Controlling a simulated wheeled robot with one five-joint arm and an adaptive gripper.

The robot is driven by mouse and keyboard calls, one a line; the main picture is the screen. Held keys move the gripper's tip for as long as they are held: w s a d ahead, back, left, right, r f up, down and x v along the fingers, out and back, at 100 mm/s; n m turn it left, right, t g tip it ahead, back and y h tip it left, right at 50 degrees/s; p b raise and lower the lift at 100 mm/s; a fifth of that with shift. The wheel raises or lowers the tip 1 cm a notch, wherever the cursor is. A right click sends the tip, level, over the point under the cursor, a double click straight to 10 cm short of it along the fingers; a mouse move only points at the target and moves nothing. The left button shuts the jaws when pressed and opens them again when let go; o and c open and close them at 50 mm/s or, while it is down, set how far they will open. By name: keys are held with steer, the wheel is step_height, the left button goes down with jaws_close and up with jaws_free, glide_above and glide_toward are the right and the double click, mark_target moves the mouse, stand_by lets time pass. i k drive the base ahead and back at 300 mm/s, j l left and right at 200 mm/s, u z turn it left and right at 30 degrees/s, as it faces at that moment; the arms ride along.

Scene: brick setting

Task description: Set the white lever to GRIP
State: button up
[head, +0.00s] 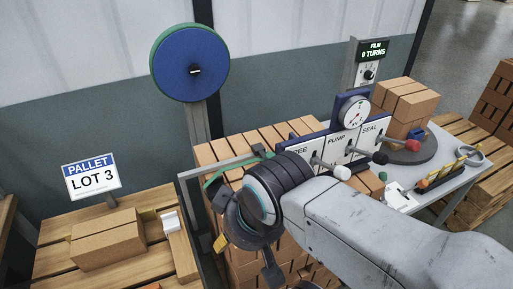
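The white lever (342,172) has a grey rod and a white knob. It sticks out toward me from the left part of a white panel (334,150). The plate behind it reads "REE", its left edge covered by my arm. The word GRIP does not show. A black-knobbed lever (379,158) under PUMP and a red-knobbed lever (411,146) under SEAL stand to its right. My gripper (243,243) is dark, left of and below the white knob, apart from it. My wrist partly hides the gripper, so its opening is unclear.
A round gauge (354,112) tops the panel. Stacked bricks (404,104) stand on a grey turntable. At left are a green-blue reel (190,62), a LOT 3 sign (92,176) and a pallet (60,228) with bricks.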

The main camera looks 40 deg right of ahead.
mark_target(341, 172)
steer(key=z, duration=0.45)
steer(key=k+l+z, duration=0.1)
steer(key=z, duration=0.35)
steer(key=l+z, duration=0.2)
steer(key=z, duration=0.25)
